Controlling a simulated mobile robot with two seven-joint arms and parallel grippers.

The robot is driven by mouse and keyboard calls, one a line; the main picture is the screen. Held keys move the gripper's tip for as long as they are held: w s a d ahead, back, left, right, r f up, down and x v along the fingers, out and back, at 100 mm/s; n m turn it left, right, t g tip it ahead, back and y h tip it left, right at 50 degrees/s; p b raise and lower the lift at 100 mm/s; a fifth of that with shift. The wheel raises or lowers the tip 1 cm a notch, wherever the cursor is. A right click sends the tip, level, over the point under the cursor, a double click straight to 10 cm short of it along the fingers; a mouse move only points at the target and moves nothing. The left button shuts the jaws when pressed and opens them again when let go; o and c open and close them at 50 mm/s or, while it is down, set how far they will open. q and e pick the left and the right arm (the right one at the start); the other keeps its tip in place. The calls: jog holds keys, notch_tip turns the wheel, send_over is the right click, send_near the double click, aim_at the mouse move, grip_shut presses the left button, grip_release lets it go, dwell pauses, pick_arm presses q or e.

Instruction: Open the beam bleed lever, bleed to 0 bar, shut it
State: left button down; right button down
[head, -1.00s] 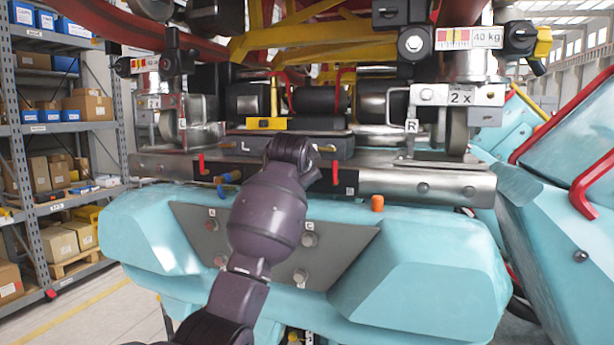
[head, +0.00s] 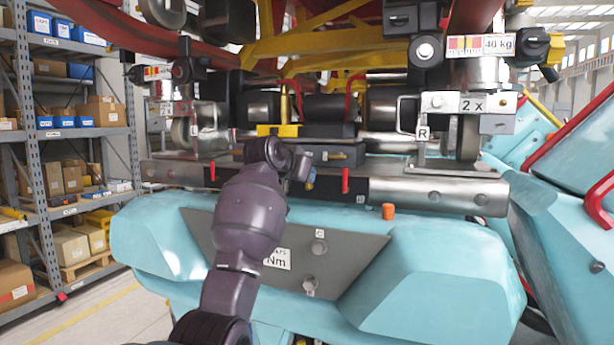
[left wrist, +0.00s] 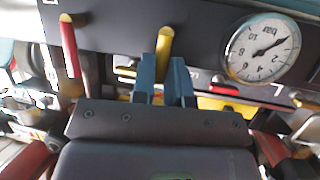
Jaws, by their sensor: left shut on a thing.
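In the left wrist view, my left gripper (left wrist: 165,85) has its blue-grey fingers closed around the lower part of a yellow lever (left wrist: 166,42), on a dark panel. To its right is a round white bar gauge (left wrist: 263,48), seen upside down. Its needle points to the upper right of the picture; I cannot read an exact value. A red lever (left wrist: 69,45) stands to the left, apart from the fingers. In the head view my left gripper (head: 309,180) is small at the metal beam (head: 430,188), and my arm hides the gauge. My right gripper is not in view.
Red handles (head: 212,171) and (head: 345,180) hang at the beam front. An orange cap (head: 389,211) stands on the turquoise body (head: 430,260) below. A shelf rack (head: 45,150) with boxes is at the left. Red tubes (head: 596,195) are at the right.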

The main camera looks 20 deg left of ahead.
pick_arm(q)
jog(key=shift+a, duration=0.1)
dwell(0.3)
jog(key=c, duration=1.1)
grip_release()
jog(key=shift+s+a+r, duration=0.15)
jog(key=shift+s+r, duration=0.05)
jog(key=shift+s, duration=0.25)
jog(key=b+v, duration=0.2)
jog(key=v, duration=0.7)
jog(key=shift+s+a+r+b, duration=0.1)
jog(key=shift+s+a+b, duration=0.1)
jog(key=shift+s+b, duration=0.15)
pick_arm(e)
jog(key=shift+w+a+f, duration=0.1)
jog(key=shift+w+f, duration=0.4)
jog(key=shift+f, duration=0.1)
